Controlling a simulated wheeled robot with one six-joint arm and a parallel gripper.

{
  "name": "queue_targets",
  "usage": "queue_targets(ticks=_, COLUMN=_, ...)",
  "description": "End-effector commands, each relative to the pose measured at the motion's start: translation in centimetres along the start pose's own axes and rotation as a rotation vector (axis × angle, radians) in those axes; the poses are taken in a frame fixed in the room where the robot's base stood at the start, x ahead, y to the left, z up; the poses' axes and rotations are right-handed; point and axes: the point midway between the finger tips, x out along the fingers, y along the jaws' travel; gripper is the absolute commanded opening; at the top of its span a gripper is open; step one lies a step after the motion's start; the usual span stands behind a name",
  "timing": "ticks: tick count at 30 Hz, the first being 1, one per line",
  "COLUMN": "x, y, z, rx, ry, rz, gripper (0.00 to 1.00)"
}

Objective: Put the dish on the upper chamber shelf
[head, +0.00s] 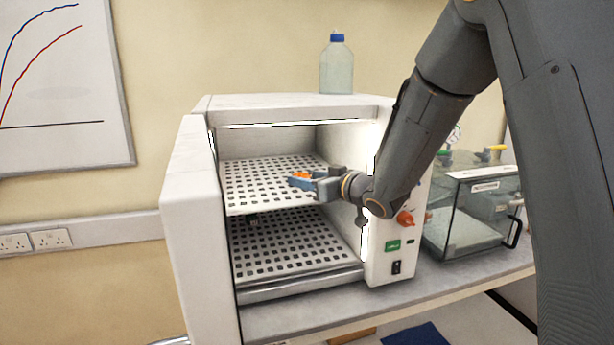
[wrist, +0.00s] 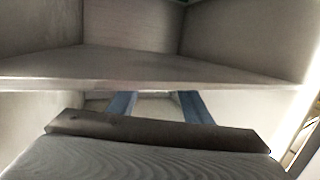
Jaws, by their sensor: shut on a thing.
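The white chamber (head: 208,105) stands open at the front, with a perforated upper shelf (head: 262,180) and a perforated lower shelf (head: 290,245). My gripper (head: 300,181) reaches in from the right, its blue fingers at about the upper shelf's level, near its right front part. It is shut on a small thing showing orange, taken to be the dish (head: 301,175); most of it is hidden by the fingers. I cannot tell whether it touches the shelf. In the wrist view the blue fingers (wrist: 156,104) are partly hidden behind a pale panel edge (wrist: 150,86).
The chamber door (head: 190,225) is swung open at the left. A bottle (head: 337,68) stands on top of the chamber. A clear box (head: 470,210) stands to the right. The upper shelf's left and middle look bare.

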Motion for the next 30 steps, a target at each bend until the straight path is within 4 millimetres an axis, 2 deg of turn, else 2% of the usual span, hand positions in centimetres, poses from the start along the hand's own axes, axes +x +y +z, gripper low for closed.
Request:
queue_targets(ticks=12, x=0.1, y=0.0, z=0.5, rx=0.001, ry=0.000, rz=0.000, gripper=0.18)
queue_targets(ticks=13, x=0.1, y=0.0, z=0.5, rx=0.001, ry=0.000, rz=0.000, gripper=0.48)
queue_targets(ticks=16, x=0.1, y=0.0, z=0.4, rx=0.001, ry=0.000, rz=0.000, gripper=0.64)
queue_targets(ticks=27, x=0.0, y=0.0, z=-0.1, rx=0.000, ry=0.001, rz=0.000, gripper=0.64)
queue_targets(ticks=30, x=-1.0, y=0.1, z=0.0, rx=0.000, ry=0.002, rz=0.002, gripper=0.64)
